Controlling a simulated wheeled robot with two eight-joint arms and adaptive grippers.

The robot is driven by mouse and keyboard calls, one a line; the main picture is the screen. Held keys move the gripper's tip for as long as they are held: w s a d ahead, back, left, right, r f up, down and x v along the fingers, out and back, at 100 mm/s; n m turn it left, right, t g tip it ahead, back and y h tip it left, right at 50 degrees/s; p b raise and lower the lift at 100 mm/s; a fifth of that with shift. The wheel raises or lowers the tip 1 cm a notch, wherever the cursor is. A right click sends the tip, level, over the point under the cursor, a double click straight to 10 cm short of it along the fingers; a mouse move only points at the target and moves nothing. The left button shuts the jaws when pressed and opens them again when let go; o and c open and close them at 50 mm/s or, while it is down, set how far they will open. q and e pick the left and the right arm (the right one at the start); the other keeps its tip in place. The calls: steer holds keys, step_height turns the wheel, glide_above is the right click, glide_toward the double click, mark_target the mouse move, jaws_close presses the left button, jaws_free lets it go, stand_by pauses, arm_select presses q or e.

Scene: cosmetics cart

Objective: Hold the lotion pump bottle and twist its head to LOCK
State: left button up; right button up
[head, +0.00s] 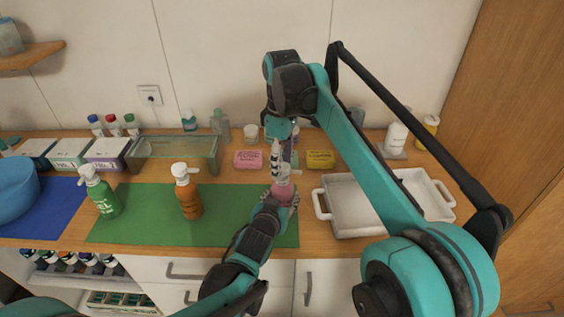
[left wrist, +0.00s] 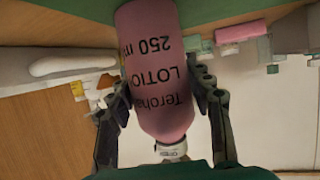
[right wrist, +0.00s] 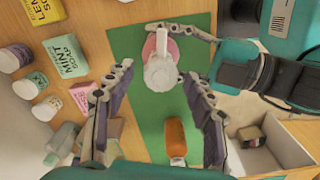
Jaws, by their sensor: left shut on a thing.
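The pink lotion bottle (head: 283,189) stands at the right end of the green mat (head: 146,197). In the left wrist view its label (left wrist: 155,65) reads LOTION 250 ml, upside down. My left gripper (head: 281,197) is shut around the bottle's body, one finger on each side. The white pump head (right wrist: 164,70) shows from above in the right wrist view, its spout pointing up in the picture. My right gripper (right wrist: 158,75) is open above it, pointing down, with the pump head between and just beyond its fingertips. I cannot tell any touch there.
An orange pump bottle (head: 187,191) and a green pump bottle (head: 101,192) stand left on the mat. A white tray (head: 347,225) lies to the right. Pink (head: 248,159) and yellow (head: 320,159) soap boxes and a glass container (head: 172,153) stand behind.

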step_height(320, 180, up, 12)
stand_by(0.7)
arm_select(q)
steer(key=o, duration=1.5)
steer(key=shift+c, duration=0.2)
